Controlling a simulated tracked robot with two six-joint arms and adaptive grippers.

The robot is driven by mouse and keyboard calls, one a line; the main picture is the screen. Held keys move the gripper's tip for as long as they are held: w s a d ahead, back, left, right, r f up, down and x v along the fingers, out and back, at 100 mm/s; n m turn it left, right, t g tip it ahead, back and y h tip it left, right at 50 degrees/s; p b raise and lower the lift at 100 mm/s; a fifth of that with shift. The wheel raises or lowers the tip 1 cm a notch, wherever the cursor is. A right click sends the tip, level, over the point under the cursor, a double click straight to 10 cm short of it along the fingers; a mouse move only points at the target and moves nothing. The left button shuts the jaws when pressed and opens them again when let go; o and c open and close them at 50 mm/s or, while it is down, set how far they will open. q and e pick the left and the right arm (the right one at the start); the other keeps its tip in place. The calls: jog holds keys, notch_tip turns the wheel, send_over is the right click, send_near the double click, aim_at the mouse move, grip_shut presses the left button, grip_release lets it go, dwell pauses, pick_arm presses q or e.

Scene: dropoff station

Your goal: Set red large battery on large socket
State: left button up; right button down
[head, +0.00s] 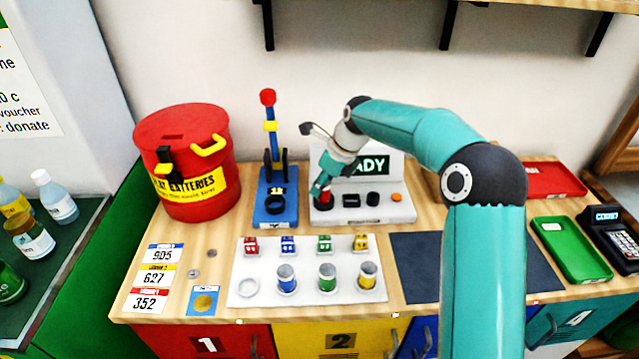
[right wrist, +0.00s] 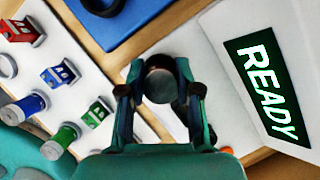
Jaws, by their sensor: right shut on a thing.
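My right gripper (head: 321,187) is shut on the red large battery (head: 326,195), over the left end of the white station base (head: 385,214). In the right wrist view, the battery's grey round end (right wrist: 160,84) shows between the fingers of my right gripper (right wrist: 160,92). The battery is at the dark round large socket (head: 324,205), which the gripper and battery partly hide. I cannot tell whether the battery is fully seated or just above it. My left gripper is not in view.
A white tray (head: 240,300) holds blue, green and yellow large batteries, several small ones and an empty ring. A blue lever stand (head: 262,215) is close left of the gripper. The READY sign (head: 371,166) stands behind. A red battery bin (head: 185,205) is at left.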

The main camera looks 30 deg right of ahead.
jog(key=shift+f+b, duration=0.35)
jog(key=shift+f, duration=0.2)
jog(key=c, duration=1.1)
grip_release()
jog(key=p+v, duration=0.7)
jog(key=v, duration=0.4)
jog(key=shift+s, duration=0.2)
